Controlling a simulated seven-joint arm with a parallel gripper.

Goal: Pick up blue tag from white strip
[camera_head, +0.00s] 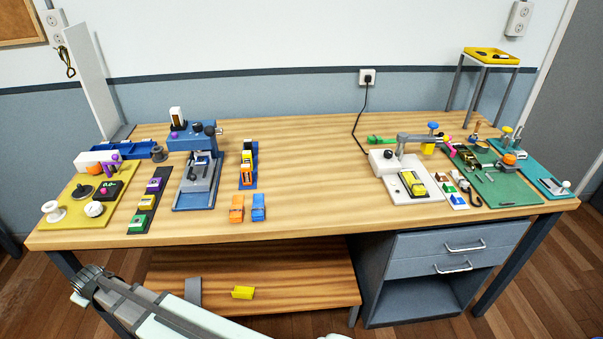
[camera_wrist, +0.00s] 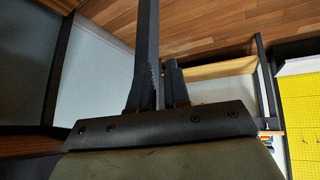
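The white strip (camera_head: 452,190) lies on the right part of the bench, just right of the white-based fixture. It carries several small tags in a row. A blue tag (camera_head: 457,199) shows near its front end, but it is small and its detail is hard to make out. My gripper (camera_head: 78,298) is low at the left, in front of the bench and below its top, far from the strip. In the wrist view my gripper (camera_wrist: 163,75) shows two dark fingers with a narrow gap between them and nothing held. The strip is not in the wrist view.
The white fixture (camera_head: 411,186) with an overhanging arm stands close left of the strip. A green mat (camera_head: 505,187) with tools lies close right. A dark strip (camera_head: 150,205) with coloured tags and a blue press (camera_head: 197,180) stand at left. The bench's middle is clear.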

